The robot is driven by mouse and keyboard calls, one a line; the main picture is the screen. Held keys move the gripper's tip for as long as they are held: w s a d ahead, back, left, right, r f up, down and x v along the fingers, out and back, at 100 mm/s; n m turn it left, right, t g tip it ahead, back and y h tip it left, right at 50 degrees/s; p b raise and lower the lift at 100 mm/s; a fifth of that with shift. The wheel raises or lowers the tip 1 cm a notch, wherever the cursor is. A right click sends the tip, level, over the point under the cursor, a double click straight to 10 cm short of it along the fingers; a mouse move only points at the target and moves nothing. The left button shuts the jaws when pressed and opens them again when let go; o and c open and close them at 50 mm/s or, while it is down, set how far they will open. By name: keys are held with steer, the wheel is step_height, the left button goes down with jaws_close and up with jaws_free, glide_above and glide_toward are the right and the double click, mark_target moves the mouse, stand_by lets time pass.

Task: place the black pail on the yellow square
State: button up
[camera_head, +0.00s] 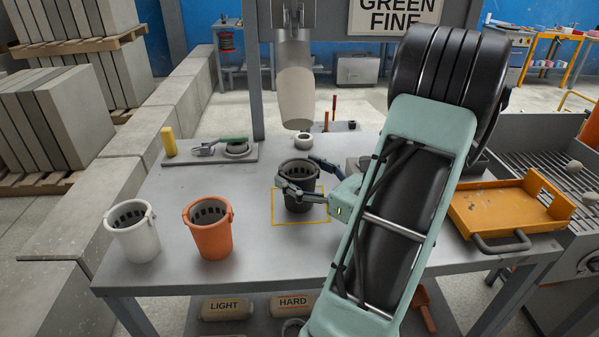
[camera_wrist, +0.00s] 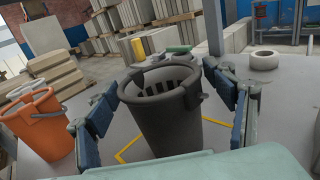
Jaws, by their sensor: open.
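The black pail (camera_head: 300,189) is upright on the grey table, at the yellow square outline (camera_head: 300,224). Its base appears to be within the outline's back part, though the far line is partly hidden. In the wrist view the black pail (camera_wrist: 172,122) is between my two fingers, and yellow lines (camera_wrist: 130,150) show on the table beside it. My gripper (camera_head: 312,178) reaches in from the right, its fingers on either side of the pail. The fingers are open; gaps show between them and the pail in the wrist view (camera_wrist: 165,110).
An orange pail (camera_head: 209,232) and a white pail (camera_head: 134,235) stand on the table to the left. A grey tray (camera_head: 208,153) with a yellow block (camera_head: 168,141) and tools lies at the back left. An orange pan (camera_head: 505,208) is at the right. A nozzle (camera_head: 295,85) hangs above the back.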

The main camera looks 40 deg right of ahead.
steer(key=s, duration=0.8)
steer(key=s+d, duration=0.1)
steer(key=s, duration=0.3)
steer(key=shift+w+a, duration=0.1)
